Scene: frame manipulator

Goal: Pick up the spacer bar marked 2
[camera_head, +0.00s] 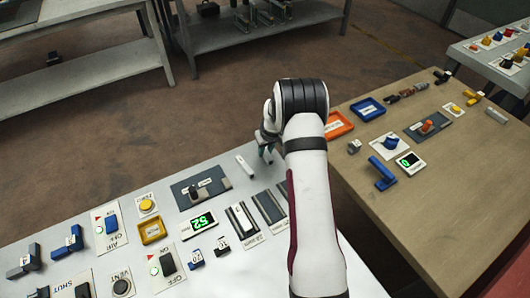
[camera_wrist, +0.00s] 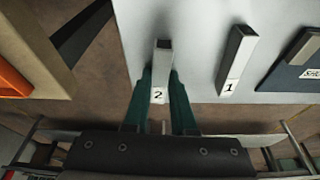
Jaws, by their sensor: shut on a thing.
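The spacer bar marked 2 (camera_wrist: 162,62) is a grey bar with a white label in the wrist view. My gripper (camera_wrist: 164,82) is shut on it, with one green finger on each side. In the wrist view I cannot tell whether the bar is touching the table or just above it. In the head view my gripper (camera_head: 268,150) is at the far edge of the white table, and the bar in it is mostly hidden. The spacer bar marked 1 (camera_wrist: 236,60) lies to the right in the wrist view, apart from the gripper; in the head view a light bar (camera_head: 245,165) lies left of the gripper.
The white table (camera_head: 95,235) carries switches, buttons, displays and dark slotted plates left of my arm. A wooden table (camera_head: 445,200) at the right holds blue and orange trays and a blue handle. In the wrist view a dark plate (camera_wrist: 290,75) lies right of bar 1.

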